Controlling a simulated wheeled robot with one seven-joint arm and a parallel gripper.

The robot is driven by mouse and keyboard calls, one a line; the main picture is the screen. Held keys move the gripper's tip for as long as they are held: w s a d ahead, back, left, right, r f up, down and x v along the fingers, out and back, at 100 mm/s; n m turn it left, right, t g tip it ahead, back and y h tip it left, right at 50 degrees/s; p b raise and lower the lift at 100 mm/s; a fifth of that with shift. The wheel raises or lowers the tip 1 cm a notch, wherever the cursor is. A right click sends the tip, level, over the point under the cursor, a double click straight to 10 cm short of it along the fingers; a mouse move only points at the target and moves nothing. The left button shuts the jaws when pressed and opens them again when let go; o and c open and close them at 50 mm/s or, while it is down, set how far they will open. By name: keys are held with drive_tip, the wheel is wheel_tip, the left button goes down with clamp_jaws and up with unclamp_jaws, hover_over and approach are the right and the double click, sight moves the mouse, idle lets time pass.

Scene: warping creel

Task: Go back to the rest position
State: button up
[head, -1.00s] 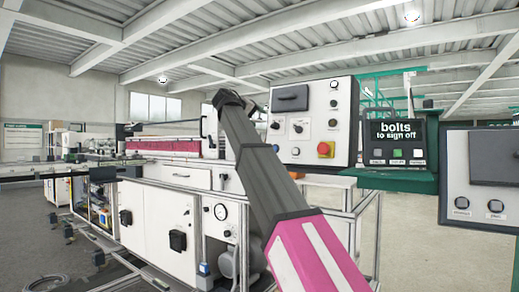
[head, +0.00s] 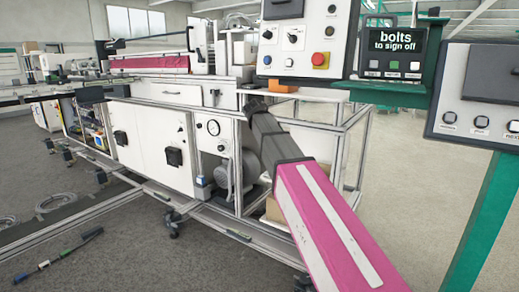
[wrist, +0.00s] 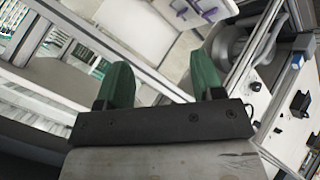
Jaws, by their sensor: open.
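My gripper (wrist: 160,88) shows in the wrist view with two green fingers spread apart and nothing between them. It is open and empty. Past the fingers, a metal frame rail and pale panels of the machine show, tilted in the picture. In the head view my arm, with its pink and dark grey links, reaches from the lower right up to the machine's frame. My gripper itself is hidden in that view.
A white machine cabinet (head: 150,140) on castors stands ahead. A control panel (head: 297,40) with a red button, a sign-off screen (head: 394,40) and another panel (head: 480,95) stand at right. A rod (head: 58,256) lies on the floor.

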drive_tip(key=s+d+f+m+g+y, duration=0.15)
drive_tip(key=s+d+f, duration=0.35)
drive_tip(key=f, duration=0.6)
drive_tip(key=s+d+f+g+y, duration=0.1)
drive_tip(key=s+d+f+g, duration=0.1)
drive_tip(key=s+f, duration=0.7)
drive_tip(key=s+d+f+g+y, duration=0.2)
drive_tip(key=s+d+f, duration=0.25)
drive_tip(key=f, duration=0.85)
drive_tip(key=s+d+f+m+g+y, duration=0.1)
drive_tip(key=s+f, duration=0.7)
drive_tip(key=s, duration=0.2)
drive_tip(key=shift+s+d+f+m+y, duration=0.15)
drive_tip(key=shift+s+f+m+y, duration=0.1)
drive_tip(key=shift+s+m+y, duration=0.15)
